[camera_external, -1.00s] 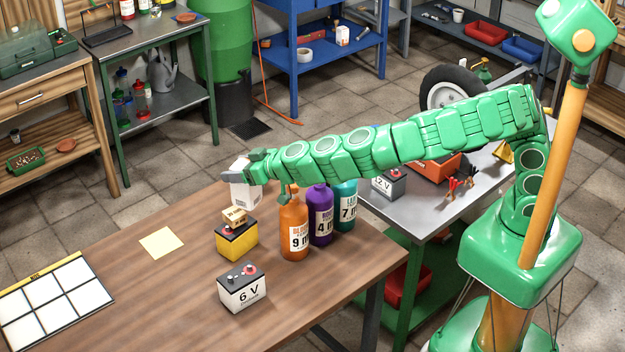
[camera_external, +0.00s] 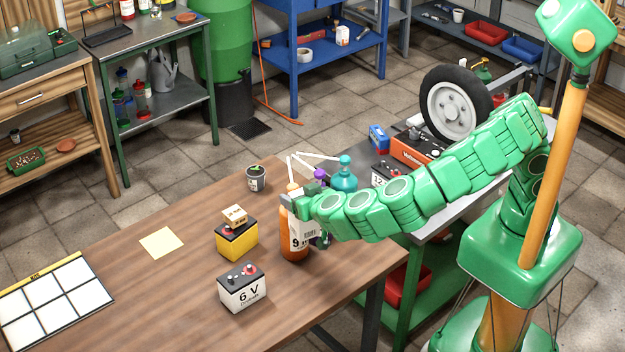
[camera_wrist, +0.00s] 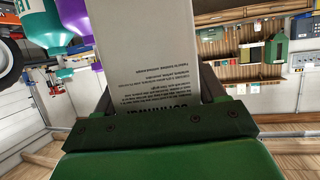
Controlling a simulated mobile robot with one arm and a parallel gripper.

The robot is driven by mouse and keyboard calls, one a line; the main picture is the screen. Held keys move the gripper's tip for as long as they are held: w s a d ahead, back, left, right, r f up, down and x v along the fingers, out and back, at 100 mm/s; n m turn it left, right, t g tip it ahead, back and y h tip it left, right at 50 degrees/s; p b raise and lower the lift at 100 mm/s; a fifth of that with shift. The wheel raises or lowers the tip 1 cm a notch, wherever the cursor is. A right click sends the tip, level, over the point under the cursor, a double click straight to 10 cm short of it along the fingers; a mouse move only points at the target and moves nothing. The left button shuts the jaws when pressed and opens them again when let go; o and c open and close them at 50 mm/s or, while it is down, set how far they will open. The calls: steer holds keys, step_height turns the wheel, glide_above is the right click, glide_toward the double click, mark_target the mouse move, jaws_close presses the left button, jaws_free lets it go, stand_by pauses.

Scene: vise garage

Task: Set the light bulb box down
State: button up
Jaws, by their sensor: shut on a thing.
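The light bulb box (camera_external: 309,232) is white with dark print. My gripper (camera_external: 297,203) is shut on it, above the right part of the wooden table. The box hangs below the fingers, in front of an orange bottle (camera_external: 290,243) and partly covering it in the external view; I cannot tell if they touch. In the wrist view, the box (camera_wrist: 152,45) fills the upper middle between the fingers, with small black lettering facing the camera. The box's underside and any gap to the table are hard to make out.
A purple bottle (camera_external: 320,179) and a teal bottle (camera_external: 344,180) stand close behind my gripper. A yellow battery (camera_external: 237,243) with a small carton on top, a 6 V battery (camera_external: 242,292) and a potted plant (camera_external: 255,179) stand left.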

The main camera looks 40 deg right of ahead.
steer(key=s+d+f+m+h, duration=0.1)
steer(key=s+d+f, duration=0.1)
steer(key=f, duration=0.5)
steer(key=s+d+f+m+h, duration=0.1)
steer(key=s+d+f, duration=0.2)
steer(key=f, duration=0.4)
steer(key=shift+d+f+g, duration=0.3)
steer(key=shift+d+g, duration=0.1)
steer(key=shift+d, duration=0.15)
steer(key=shift+f, duration=0.15)
steer(key=o, duration=1)
steer(key=v, duration=1.2)
steer(key=shift+a, duration=0.2)
